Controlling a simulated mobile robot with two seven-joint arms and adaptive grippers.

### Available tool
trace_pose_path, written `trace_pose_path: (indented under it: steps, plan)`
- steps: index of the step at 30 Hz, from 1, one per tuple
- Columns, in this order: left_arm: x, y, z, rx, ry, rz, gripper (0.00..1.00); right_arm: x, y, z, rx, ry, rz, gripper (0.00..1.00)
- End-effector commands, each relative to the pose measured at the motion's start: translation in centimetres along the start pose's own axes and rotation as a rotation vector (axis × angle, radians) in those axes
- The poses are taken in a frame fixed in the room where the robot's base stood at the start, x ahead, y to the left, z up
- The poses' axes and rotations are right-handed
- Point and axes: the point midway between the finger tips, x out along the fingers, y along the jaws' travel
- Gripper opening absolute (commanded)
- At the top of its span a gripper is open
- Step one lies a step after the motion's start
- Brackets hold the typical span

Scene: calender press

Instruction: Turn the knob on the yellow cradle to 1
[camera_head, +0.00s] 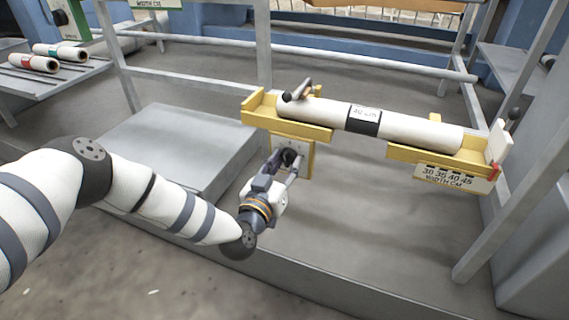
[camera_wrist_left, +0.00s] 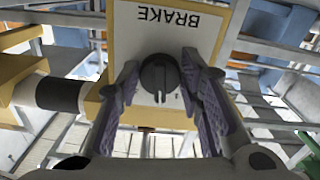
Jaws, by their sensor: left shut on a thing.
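The yellow cradle (camera_head: 318,134) holds a white roll (camera_head: 412,129) with a black band. Below its left end hangs a yellow-edged plate (camera_head: 305,161). In the left wrist view this plate (camera_wrist_left: 185,40) is white and reads BRAKE upside down. A dark round knob (camera_wrist_left: 158,76) with a raised bar sits on the plate. A small dark mark shows just below the knob; I cannot tell which setting it points to. My left gripper (camera_head: 286,162) reaches up to the plate, its fingers shut on the knob from both sides. My right gripper is not in view.
A grey platform (camera_head: 178,150) stands left of the cradle, behind my left arm. Grey frame rails and posts (camera_head: 262,45) surround the cradle. A width scale (camera_head: 455,178) hangs at its right end. Small rolls (camera_head: 60,53) lie on a far-left table (camera_head: 50,78).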

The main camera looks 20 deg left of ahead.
Motion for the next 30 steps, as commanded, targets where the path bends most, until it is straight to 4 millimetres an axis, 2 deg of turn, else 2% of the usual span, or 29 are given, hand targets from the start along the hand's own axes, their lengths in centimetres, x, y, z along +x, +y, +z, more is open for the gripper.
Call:
trace_pose_path:
  steps: [15,30]
  plan:
    - [-0.10,0.28,0.16,-0.387,-0.005,0.000,0.06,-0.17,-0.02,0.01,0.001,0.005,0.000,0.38]
    - [-0.13,0.43,0.18,-0.548,-0.007,0.000,0.06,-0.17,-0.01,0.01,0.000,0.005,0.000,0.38]
